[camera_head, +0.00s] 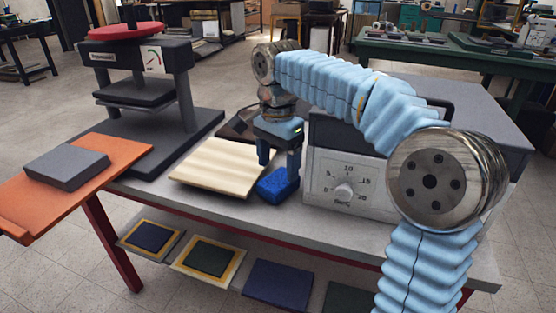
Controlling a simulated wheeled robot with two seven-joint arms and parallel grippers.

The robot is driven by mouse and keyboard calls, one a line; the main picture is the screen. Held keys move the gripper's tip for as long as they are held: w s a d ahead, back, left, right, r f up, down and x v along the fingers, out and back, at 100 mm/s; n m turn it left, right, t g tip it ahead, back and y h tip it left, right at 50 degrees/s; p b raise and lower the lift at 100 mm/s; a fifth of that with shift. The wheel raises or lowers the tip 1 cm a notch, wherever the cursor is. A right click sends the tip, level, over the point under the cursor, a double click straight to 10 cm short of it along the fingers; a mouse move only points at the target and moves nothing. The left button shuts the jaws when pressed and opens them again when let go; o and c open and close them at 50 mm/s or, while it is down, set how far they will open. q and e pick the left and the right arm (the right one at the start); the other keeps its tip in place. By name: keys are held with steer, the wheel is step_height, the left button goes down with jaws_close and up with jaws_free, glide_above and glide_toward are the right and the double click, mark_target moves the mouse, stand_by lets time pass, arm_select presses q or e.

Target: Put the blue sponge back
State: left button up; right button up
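The blue sponge (275,187) is at the front of the grey bench top, between a cream ribbed board and a grey control box. My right gripper (279,168) points down at it from above. Its two fingers stand apart, with their tips at the sponge's upper part. I cannot tell whether they press on it or only straddle it. The sponge looks low, at or just above the bench top. My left gripper is not in view.
The cream board (222,165) lies left of the sponge. The control box (345,180) with a dial stands close on the right. A press (140,90) and an orange board (110,158) bearing a grey block (66,167) are at left. Framed dark pads (206,258) lie on the lower shelf.

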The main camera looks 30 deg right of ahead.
mark_target(278, 179)
steer(key=shift+o, duration=0.8)
steer(key=shift+r, duration=0.1)
steer(key=shift+r, duration=0.25)
step_height(278, 179, up, 13)
steer(key=p, duration=0.3)
steer(key=shift+f+p, duration=0.2)
steer(key=shift+p, duration=0.2)
